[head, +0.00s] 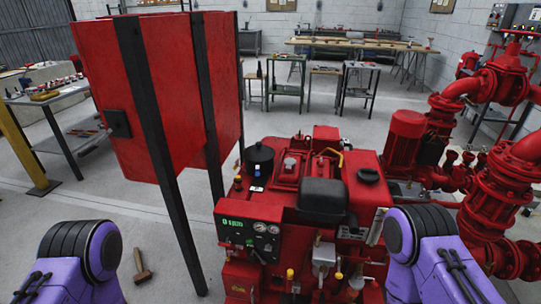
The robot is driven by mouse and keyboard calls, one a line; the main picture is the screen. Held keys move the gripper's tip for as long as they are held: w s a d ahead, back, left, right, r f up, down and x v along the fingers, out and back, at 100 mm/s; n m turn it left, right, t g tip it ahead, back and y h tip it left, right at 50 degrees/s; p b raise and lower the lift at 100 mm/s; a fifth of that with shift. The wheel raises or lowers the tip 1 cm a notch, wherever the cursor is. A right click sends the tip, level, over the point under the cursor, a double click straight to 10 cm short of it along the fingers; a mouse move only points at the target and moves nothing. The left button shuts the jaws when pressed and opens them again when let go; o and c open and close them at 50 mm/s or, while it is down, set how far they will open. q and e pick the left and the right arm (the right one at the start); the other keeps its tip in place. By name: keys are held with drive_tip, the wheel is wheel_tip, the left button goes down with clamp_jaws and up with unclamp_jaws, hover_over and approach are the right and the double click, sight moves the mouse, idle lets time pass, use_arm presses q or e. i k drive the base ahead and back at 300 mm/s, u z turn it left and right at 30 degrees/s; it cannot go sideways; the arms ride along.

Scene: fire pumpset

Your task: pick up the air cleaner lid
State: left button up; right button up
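The red pump set engine (300,165) stands in front of me. A black round canister with a small knob on top (258,156) sits at its back left and looks like the air cleaner with its lid on. A black rounded box (322,194) lies near the engine's middle, and a black round cap (369,175) is to its right. My purple arms show at the lower left and lower right, on either side of the engine. Neither gripper is in view, and nothing is seen touching the canister.
A tall red cabinet on black posts (160,100) stands left of the engine, close to the canister. Red pipes and valves (495,180) crowd the right. A hammer (141,265) lies on the floor. Workbenches (360,44) stand at the back.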

sight(258, 153)
drive_tip(key=z, duration=0.85)
drive_tip(key=i, duration=0.75)
drive_tip(key=u, duration=0.65)
